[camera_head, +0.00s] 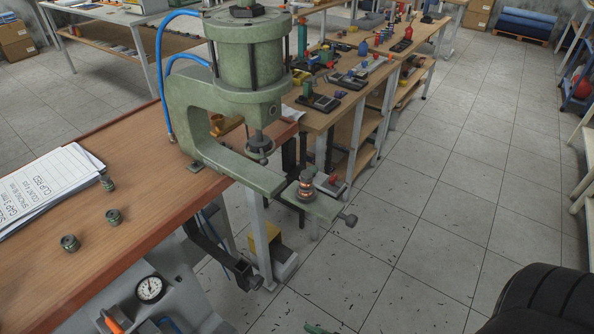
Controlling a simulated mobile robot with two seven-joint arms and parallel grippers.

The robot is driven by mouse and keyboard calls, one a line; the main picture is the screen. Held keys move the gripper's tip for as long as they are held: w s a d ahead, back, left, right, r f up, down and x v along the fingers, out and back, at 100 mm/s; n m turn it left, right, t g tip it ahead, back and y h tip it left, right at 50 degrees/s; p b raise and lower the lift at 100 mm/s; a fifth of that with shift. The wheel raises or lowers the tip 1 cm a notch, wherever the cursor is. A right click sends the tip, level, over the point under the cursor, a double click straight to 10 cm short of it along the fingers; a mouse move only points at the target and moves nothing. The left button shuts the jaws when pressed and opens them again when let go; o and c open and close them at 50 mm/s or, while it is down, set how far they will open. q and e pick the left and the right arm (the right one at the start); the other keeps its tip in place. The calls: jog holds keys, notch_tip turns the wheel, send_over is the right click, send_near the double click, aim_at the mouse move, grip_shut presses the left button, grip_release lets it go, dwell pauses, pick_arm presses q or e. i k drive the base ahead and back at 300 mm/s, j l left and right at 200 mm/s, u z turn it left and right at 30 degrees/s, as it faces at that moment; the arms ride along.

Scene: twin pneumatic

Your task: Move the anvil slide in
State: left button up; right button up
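The green pneumatic press (205,105) stands at the edge of the wooden bench. Its anvil slide (318,204) is a flat green bar that sticks out past the bench edge, to the lower right of the press. A dark knob (348,220) sits at its outer end. A small dark stacked part with a copper-coloured band (305,188) stands upright on the slide. The press ram (259,148) hangs above and to the left of that part, clear of it.
Several small grey-green fittings (113,216) and printed sheets (45,188) lie on the bench (150,190). A blue hose (160,75) runs to the press. A round gauge (150,289) is at lower left. Tool-covered tables (345,85) stand behind. Tiled floor (420,215) is open at right.

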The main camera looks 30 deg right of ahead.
aim_at(325, 209)
jog(key=l+z, duration=0.2)
jog(key=z, duration=1.05)
